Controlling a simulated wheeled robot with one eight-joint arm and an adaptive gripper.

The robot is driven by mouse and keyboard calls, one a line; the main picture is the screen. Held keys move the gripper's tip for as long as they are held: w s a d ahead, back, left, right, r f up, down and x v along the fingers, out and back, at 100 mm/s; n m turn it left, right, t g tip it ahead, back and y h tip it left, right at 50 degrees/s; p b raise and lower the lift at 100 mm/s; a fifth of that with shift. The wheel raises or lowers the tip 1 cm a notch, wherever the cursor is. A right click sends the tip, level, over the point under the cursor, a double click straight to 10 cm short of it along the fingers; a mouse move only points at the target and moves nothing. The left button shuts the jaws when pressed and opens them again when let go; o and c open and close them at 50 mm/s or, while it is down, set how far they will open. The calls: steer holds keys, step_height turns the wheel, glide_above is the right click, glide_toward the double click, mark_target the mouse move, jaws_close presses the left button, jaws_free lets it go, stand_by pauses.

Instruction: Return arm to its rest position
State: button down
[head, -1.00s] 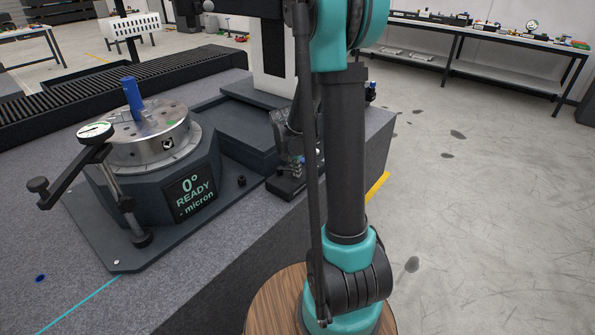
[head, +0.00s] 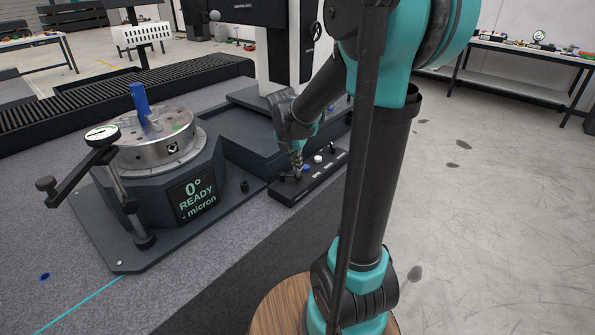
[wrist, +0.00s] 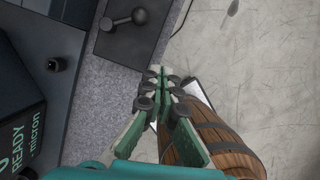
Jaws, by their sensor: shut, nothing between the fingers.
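My arm's gripper (head: 298,174) shows in the head view at the end of my bent arm, over or beside the black control panel (head: 312,186). Whether it touches the panel cannot be told there. In the wrist view my gripper (wrist: 161,76) has its green fingers together at the tips with nothing between them. The panel end with a black ball-topped lever (wrist: 128,20) lies above the fingertips in that view, apart from them. My arm's upright link stands large in the head view.
Left of the panel is a rotary table (head: 160,150) bearing a blue part (head: 139,97). A dial indicator stand (head: 122,200) stands in front of it. A wooden barrel (wrist: 205,135) lies near the fingers in the wrist view. The floor at right is open.

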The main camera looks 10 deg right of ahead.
steer(key=shift+s+r, duration=0.1)
steer(key=shift+r, duration=0.15)
steer(key=s+f+m+t+y, duration=0.1)
steer(key=s+f+m, duration=0.2)
steer(key=s+m, duration=0.6)
steer(key=s+a+f+m+y, duration=0.1)
steer(key=s+f+m, duration=0.3)
steer(key=s+m, duration=0.5)
steer(key=m, duration=0.9)
steer(key=shift+s+f+t, duration=0.2)
steer(key=shift+f+t, duration=0.05)
steer(key=shift+t, duration=0.15)
